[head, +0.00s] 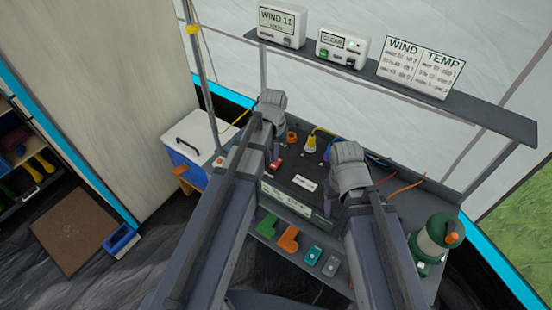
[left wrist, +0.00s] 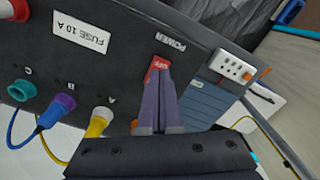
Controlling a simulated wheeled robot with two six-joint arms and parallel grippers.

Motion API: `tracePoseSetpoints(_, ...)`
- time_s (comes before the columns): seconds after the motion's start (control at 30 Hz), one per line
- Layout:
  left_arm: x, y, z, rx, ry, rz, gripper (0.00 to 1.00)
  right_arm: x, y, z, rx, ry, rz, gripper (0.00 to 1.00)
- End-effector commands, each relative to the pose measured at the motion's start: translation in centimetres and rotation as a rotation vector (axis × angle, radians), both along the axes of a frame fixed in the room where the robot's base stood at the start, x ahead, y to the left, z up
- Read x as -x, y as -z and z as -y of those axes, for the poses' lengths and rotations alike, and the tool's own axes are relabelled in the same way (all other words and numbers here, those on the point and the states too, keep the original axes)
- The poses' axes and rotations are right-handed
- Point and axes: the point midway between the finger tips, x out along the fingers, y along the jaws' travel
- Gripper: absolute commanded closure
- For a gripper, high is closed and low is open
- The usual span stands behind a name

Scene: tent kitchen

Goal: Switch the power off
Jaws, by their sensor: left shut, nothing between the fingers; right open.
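The red power switch (left wrist: 151,74) is on the dark panel under an upside-down POWER label (left wrist: 170,42) in the left wrist view. It also shows in the head view (head: 274,164). White lettering on it is partly covered. My left gripper (left wrist: 161,72) is shut and empty, its fingertips in front of the switch; I cannot tell whether they touch or press it. In the head view my left gripper (head: 276,153) is over the panel's left side. My right gripper (head: 328,196) is open near the panel's right front, its fingers partly hidden.
A socket box (left wrist: 233,68) stands beside the switch.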

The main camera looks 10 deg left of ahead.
Motion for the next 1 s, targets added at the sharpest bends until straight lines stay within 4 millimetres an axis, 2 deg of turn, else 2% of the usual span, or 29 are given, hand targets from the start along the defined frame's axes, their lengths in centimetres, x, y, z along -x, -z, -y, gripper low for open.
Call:
tracePoseSetpoints(0.03,0.0,-0.8,0.0,0.0,0.0,0.0,1.0,0.0,-0.8,0.0,0.0,0.0,0.0,0.35)
tracePoseSetpoints(0.53,0.0,-4.6,0.0,0.0,0.0,0.0,1.0,0.0,-4.6,0.0,0.0,-0.001,0.0,0.35)
tracePoseSetpoints(0.9,0.1,-4.7,0.1,0.0,0.003,0.0,1.0,0.0,-4.7,0.0,0.0,-0.001,0.0,0.35)
tracePoseSetpoints(1.0,1.7,-4.7,1.6,-0.008,0.051,-0.006,1.0,0.0,-4.7,0.0,0.0,-0.001,0.0,0.35)
